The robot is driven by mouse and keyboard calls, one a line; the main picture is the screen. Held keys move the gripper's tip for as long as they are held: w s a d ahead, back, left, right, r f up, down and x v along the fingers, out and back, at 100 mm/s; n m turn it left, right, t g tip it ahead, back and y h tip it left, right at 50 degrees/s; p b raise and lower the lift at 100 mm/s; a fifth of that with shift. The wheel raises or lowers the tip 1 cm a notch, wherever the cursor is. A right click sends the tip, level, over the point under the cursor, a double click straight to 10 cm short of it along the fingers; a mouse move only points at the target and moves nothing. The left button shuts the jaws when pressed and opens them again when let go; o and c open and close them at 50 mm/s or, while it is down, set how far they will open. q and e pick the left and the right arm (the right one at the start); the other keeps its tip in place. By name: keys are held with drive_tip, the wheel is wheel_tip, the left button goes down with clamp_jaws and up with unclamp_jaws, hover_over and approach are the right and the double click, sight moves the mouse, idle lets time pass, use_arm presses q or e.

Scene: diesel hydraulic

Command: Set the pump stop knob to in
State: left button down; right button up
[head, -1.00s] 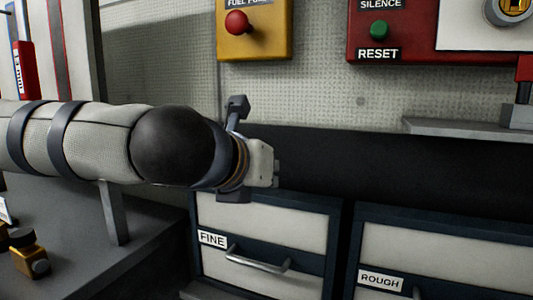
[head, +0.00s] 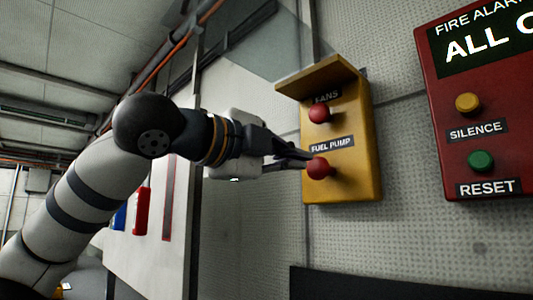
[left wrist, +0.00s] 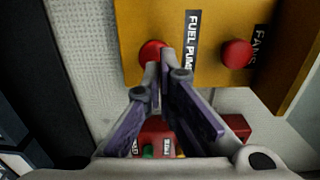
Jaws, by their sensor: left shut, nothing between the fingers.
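The fuel pump knob (head: 319,168) is a round red knob under the "FUEL PUMP" label on a yellow box (head: 345,190). It also shows in the left wrist view (left wrist: 150,52), partly covered by the fingers. My left gripper (head: 306,156) is shut and empty, its fingertips at the left side of this knob. In the left wrist view the fingertips (left wrist: 160,72) overlap the knob's edge; I cannot tell whether they touch it. How far in the knob stands is hard to tell. My right gripper is not in view.
A second red knob, labelled "FANS" (head: 319,113), sits just above under the box's yellow hood (head: 318,76). A red fire alarm panel (head: 460,110) with a yellow and a green button is on the wall to the right. The wall below the box is clear.

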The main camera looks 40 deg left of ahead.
sight(313, 165)
use_arm(q)
drive_tip(key=shift+w+d, duration=0.1)
drive_tip(key=shift+w, duration=1.1)
drive_tip(key=shift+w+d, duration=0.1)
drive_tip(key=shift+w, duration=0.9)
